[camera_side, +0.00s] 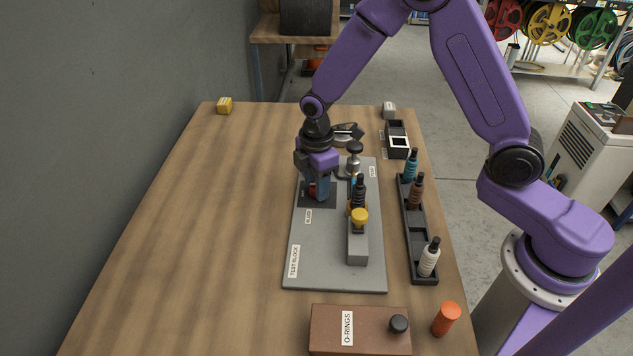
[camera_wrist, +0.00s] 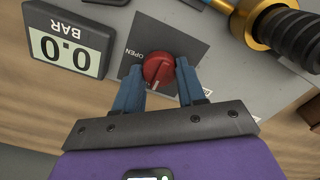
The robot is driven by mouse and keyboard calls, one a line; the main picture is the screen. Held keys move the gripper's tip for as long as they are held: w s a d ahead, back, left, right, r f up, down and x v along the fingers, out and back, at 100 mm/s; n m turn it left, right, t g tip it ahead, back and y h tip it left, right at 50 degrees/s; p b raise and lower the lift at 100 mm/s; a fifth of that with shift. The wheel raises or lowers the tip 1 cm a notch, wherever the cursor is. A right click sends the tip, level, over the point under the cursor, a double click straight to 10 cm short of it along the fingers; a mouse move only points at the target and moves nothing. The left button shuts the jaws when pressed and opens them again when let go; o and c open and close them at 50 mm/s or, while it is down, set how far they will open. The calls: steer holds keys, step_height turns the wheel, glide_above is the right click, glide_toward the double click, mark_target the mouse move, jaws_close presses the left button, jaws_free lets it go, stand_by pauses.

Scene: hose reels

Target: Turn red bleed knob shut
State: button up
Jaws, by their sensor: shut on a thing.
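The red bleed knob (camera_wrist: 159,67) sits on a dark square plate (camera_wrist: 172,38) marked OPEN on its left in the wrist view. A pale line on the knob runs toward the lower edge of the picture. My gripper (camera_wrist: 159,80) has its two blue fingers on either side of the knob, shut on it.
A display (camera_wrist: 68,42) reads 0.0 BAR. A brass and black fitting (camera_side: 358,200) stands close right of my gripper. A bottle rack (camera_side: 418,238) is further right. A brown O-RINGS box (camera_side: 365,335) and an orange cylinder (camera_side: 446,319) are in front.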

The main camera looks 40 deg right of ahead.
steer(key=o, duration=1.1)
steer(key=shift+c, duration=0.2)
step_height(320, 180, up, 18)
steer(key=shift+f, duration=0.25)
steer(key=shift+s, duration=0.1)
steer(key=s+d+f+m, duration=0.1)
steer(key=s+d, duration=0.3)
steer(key=s, duration=1)
steer(key=s+d+f+m, duration=0.2)
steer(key=s+d, duration=0.1)
steer(key=s, duration=1.1)
steer(key=shift+d+f, duration=0.15)
steer(key=shift+d, duration=0.2)
